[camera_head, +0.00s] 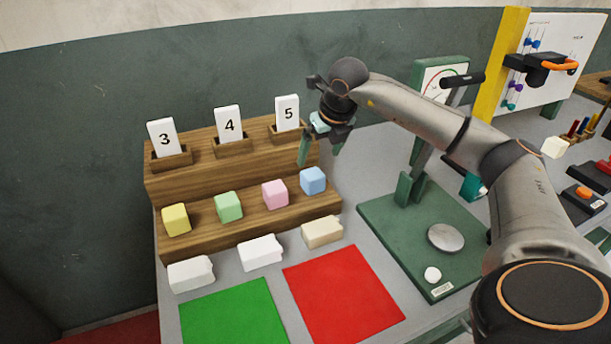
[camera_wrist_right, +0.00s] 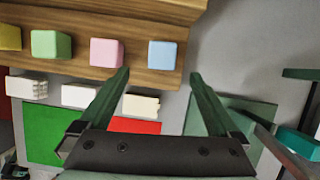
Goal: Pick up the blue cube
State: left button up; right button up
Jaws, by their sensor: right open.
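The blue cube (camera_head: 313,180) sits at the right end of the lower step of a wooden stand (camera_head: 240,222), beside the pink cube (camera_head: 275,193). In the right wrist view the blue cube (camera_wrist_right: 162,54) lies ahead of the fingers, between their tips but nearer the left one. My right gripper (camera_head: 318,150) is open and empty, above and behind the blue cube in the head view, near the stand's right end. Its green fingers also show in the right wrist view (camera_wrist_right: 160,75). My left gripper is not in view.
Green (camera_head: 228,203) and yellow (camera_head: 176,219) cubes share the step. Number cards 3, 4 and 5 (camera_head: 287,112) stand on the upper step. White and cream blocks (camera_head: 322,232) lie in front, before green and red mats (camera_head: 343,297). A green press base (camera_head: 400,222) stands right.

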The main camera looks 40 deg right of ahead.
aim_at(314, 174)
jog(key=p+x, duration=0.1)
jog(key=x, duration=1)
jog(key=shift+s+d+f, duration=0.1)
jog(key=c, duration=1.4)
